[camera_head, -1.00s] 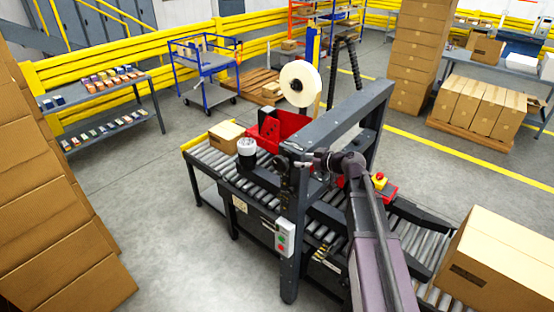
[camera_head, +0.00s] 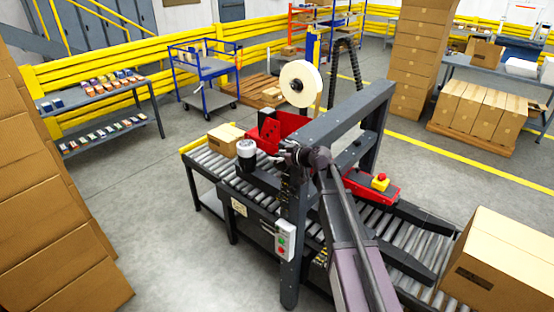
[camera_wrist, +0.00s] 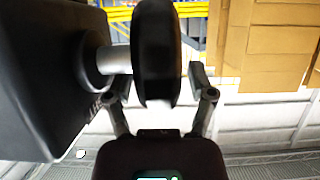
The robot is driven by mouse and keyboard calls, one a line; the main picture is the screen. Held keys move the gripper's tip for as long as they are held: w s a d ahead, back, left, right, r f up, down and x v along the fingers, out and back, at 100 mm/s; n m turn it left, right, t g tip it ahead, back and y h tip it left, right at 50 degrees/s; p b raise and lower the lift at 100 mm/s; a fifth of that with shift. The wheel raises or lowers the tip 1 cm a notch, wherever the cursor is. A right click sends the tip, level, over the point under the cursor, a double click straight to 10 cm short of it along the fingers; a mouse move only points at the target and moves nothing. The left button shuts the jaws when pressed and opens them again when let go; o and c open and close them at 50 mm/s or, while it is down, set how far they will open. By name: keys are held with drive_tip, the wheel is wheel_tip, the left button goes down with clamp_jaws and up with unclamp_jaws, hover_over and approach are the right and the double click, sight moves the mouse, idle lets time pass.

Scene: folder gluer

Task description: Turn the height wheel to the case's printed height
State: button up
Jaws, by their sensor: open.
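A dark round wheel (camera_wrist: 157,55) on a short silver shaft fills the middle of the wrist view. It projects from a black housing (camera_wrist: 45,75). My gripper (camera_wrist: 153,85) is open, with one finger on each side of the wheel; I cannot tell whether either touches it. In the head view my gripper (camera_head: 288,153) is at the near upright of the dark machine frame (camera_head: 325,125), and the wheel cannot be made out there. A large cardboard case (camera_head: 505,255) rests on the rollers at the right. Its dark printed patch is too small to read.
A control box (camera_head: 285,240) with green and red buttons is on the near upright. A red unit with a yellow-based button (camera_head: 380,182) sits beyond my arm. A smaller carton (camera_head: 225,138) lies on the left rollers (camera_head: 205,160). Stacked cartons (camera_head: 50,200) stand at left.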

drive_tip(key=shift+w+a+f, duration=0.1)
drive_tip(key=shift+w+a, duration=0.05)
drive_tip(key=shift+a, duration=0.05)
clamp_jaws()
drive_tip(key=shift+g+h+p, duration=0.3)
drive_tip(key=shift+h+p, duration=0.1)
drive_tip(key=shift+p, duration=0.3)
